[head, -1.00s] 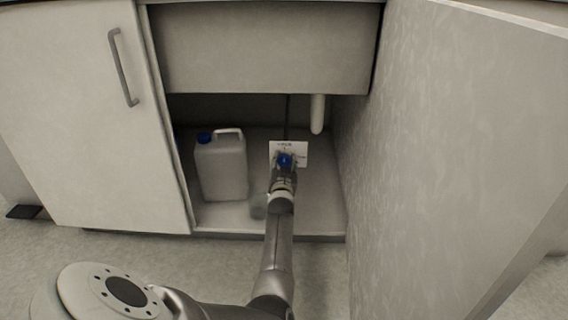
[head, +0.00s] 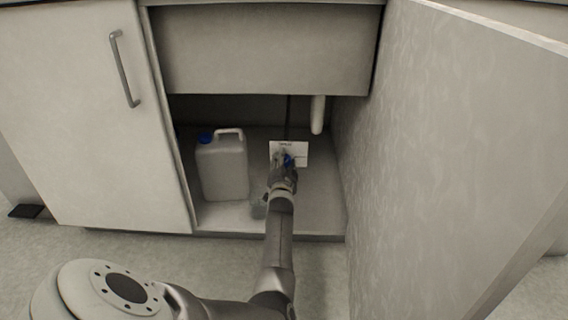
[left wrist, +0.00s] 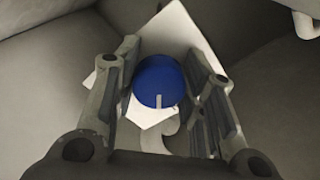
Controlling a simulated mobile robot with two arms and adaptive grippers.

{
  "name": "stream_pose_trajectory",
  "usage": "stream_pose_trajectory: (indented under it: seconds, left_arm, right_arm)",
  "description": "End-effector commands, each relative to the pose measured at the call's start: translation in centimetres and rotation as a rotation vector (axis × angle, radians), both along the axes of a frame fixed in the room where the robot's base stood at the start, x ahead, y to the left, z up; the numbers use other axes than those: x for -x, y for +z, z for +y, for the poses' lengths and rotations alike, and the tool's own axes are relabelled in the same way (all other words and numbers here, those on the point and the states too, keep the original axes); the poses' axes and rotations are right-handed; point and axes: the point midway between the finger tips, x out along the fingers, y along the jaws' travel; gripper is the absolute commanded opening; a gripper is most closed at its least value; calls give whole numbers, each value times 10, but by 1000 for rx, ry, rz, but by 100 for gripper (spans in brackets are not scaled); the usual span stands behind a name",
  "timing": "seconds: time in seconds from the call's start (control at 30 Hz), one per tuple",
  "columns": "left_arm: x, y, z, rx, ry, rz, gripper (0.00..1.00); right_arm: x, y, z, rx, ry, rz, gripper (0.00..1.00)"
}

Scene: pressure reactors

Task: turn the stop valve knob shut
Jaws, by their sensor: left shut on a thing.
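The stop valve knob (head: 289,160) is blue and sits in front of a white label card (head: 302,152) inside the open cabinet. It shows in the left wrist view as a round blue cap (left wrist: 158,80) with a short white line at its lower edge. My left gripper (head: 284,162) reaches into the cabinet and is shut on the knob. In the left wrist view its fingers (left wrist: 162,78) stand on either side of the cap. The card lies tilted behind the knob there, and a pale curved part shows below it. My right gripper is in neither view.
A white jug (head: 222,170) with a blue cap stands left of my arm on the cabinet floor. A white pipe (head: 317,115) hangs behind. The open door (head: 450,150) bounds the right side.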

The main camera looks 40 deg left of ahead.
Motion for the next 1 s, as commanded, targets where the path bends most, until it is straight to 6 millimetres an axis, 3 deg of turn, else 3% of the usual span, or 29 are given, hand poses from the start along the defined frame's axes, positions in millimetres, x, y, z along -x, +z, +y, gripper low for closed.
stream_pose_trajectory:
  seconds: [0.6,1.0]
  left_arm:
    - [0,0,0,-443,-1,373,14]
    - [1,1,0,-632,0,533,14]
  right_arm:
    - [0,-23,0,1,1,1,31]
    - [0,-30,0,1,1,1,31]
